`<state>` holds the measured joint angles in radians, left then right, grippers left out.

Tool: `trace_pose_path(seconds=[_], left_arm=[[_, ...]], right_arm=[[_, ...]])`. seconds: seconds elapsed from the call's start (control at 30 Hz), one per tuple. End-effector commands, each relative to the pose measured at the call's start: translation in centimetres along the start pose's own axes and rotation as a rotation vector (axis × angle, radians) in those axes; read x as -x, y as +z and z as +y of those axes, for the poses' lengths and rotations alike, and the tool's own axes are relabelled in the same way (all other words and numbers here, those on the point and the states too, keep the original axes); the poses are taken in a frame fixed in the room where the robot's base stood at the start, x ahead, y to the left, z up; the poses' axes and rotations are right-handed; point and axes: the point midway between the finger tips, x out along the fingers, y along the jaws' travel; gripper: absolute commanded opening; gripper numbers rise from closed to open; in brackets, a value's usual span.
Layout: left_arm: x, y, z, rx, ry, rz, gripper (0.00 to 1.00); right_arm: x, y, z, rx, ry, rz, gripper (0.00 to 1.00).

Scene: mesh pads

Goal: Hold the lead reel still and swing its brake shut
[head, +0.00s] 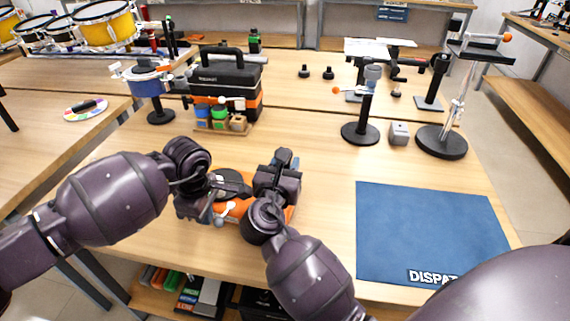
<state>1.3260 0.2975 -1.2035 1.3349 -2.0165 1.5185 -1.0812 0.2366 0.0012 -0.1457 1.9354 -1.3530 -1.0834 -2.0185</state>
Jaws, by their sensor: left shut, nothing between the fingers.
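The lead reel (236,208) is orange with a dark round part (231,184). It sits on the table's near-left part, between my two grippers and largely hidden by them. My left gripper (210,207) is shut and empty at the reel's left side. A small pale knob (219,221) shows beside its fingertips; it may belong to the brake, but I cannot tell whether the brake is open or shut. My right gripper (272,200) is at the reel's right side. Its fingers are hidden, so I cannot tell whether it grips the reel.
A blue mat (430,228) lies at the right front of the table. Stands with round bases (360,134) are at the back right. The table's middle is clear.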

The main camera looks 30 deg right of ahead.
Motion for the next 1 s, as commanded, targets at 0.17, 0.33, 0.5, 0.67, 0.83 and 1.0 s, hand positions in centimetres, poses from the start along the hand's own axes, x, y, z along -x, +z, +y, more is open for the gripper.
trace_pose_path(seconds=[0.17,0.33,0.5,0.67,0.83,1.0], left_arm=[[-0.7,2.6,-0.2,-0.048,-0.004,-0.029,0.00],[-0.7,2.0,-0.2,-0.049,-0.005,-0.028,0.00],[-0.7,1.6,-0.2,-0.051,-0.006,-0.029,0.00],[-0.7,1.6,-0.2,-0.052,-0.007,-0.028,0.00],[-0.7,1.6,-0.2,-0.052,-0.007,-0.028,0.24],[-0.7,1.6,-0.3,-0.052,-0.008,-0.027,0.28]], right_arm=[[0.5,-0.4,1.2,-0.003,0.024,0.011,0.00],[0.5,-0.4,1.2,-0.003,0.025,0.011,0.00],[0.5,-0.4,1.2,-0.004,0.025,0.011,0.00],[0.5,-0.4,1.2,-0.005,0.025,0.010,0.00],[0.5,-0.3,1.2,-0.005,0.025,0.010,0.00],[0.5,-0.3,1.2,-0.005,0.025,0.010,0.00]])
